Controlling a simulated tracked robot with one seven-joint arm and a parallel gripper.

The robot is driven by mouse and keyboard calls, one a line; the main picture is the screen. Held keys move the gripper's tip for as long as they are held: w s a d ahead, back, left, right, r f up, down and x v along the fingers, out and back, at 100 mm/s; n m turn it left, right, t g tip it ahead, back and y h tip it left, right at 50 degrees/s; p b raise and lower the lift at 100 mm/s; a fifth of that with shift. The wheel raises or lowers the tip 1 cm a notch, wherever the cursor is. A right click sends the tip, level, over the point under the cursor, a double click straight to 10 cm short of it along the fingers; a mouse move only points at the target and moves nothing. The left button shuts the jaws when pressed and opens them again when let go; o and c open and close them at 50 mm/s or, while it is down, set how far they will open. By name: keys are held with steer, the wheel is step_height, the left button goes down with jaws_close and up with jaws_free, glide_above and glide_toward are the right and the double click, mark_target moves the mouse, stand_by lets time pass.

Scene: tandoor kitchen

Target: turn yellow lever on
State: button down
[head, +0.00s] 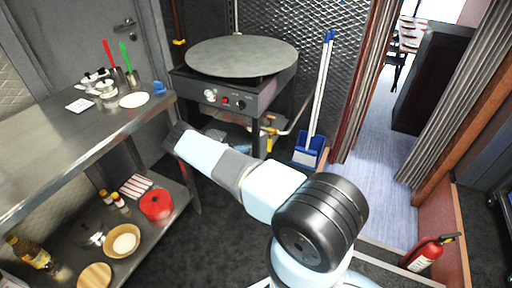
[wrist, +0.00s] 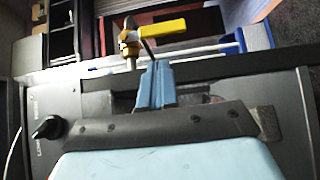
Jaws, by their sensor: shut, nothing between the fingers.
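A yellow lever (wrist: 163,29) sits on a brass valve (wrist: 129,44) at the top of the wrist view. The lever lies roughly level across the picture, pointing right from the valve. In the head view a small yellow lever (head: 269,145) shows low beside the griddle stand, by the pipe. My gripper (wrist: 157,68) is shut and empty. In the wrist view its fingertips point up towards the valve, just below the lever, and I cannot tell whether they touch it. In the head view the fingers cannot be made out.
A round griddle (head: 242,56) on a dark stand is behind my arm. A blue dustpan (head: 308,152) stands right of it. A steel table (head: 75,138) is on the left. A fire extinguisher (head: 430,252) is at lower right. A black knob (wrist: 47,127) shows on a panel.

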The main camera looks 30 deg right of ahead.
glide_toward(270, 143)
steer(key=w+d+f, duration=0.2)
steer(key=d, duration=0.4)
steer(key=shift+s+a, duration=0.15)
steer(key=shift+s, duration=0.05)
